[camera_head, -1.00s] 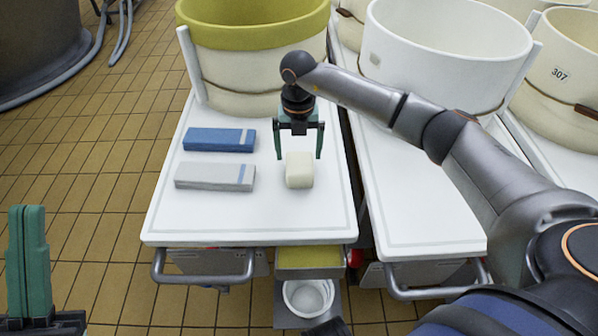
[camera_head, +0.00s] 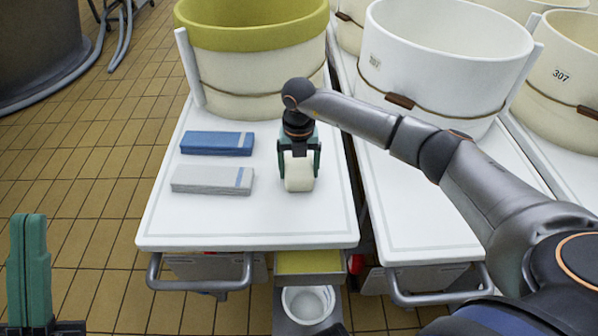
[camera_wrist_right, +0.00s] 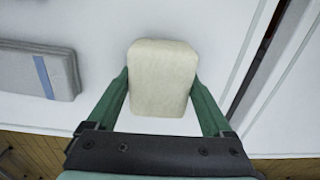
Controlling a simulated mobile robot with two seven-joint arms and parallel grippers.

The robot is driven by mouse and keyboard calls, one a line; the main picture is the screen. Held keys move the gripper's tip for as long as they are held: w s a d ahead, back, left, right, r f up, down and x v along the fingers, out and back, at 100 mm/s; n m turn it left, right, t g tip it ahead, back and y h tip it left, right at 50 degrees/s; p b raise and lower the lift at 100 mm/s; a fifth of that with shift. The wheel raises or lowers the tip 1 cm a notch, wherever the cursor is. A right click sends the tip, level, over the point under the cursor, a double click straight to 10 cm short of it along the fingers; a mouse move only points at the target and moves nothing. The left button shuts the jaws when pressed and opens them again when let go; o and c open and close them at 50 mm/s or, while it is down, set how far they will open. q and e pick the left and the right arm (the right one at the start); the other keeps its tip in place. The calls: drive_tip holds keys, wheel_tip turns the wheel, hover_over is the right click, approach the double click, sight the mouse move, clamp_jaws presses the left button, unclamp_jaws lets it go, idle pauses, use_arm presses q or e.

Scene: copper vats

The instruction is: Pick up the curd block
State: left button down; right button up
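The curd block (camera_head: 299,176) is a small cream-white block with rounded edges. It rests on the white table top (camera_head: 270,222), right of the grey block. My right gripper (camera_head: 299,172) points down over it, with one green finger against each side. In the right wrist view the curd block (camera_wrist_right: 162,78) sits between the fingertips of the gripper (camera_wrist_right: 161,85), with no clear gap on either side. My left gripper (camera_head: 29,270) is at the lower left edge, away from the table; its finger opening cannot be made out.
A blue block (camera_head: 217,143) and a grey block (camera_head: 211,180) lie left of the curd block. A vat with a yellow-green rim (camera_head: 250,40) stands behind. A white vat (camera_head: 445,60) stands on the table to the right. A white bucket (camera_head: 307,304) sits below the front edge.

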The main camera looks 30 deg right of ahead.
drive_tip(key=c, duration=1)
drive_tip(key=shift+r, duration=0.1)
drive_tip(key=shift+r, duration=0.15)
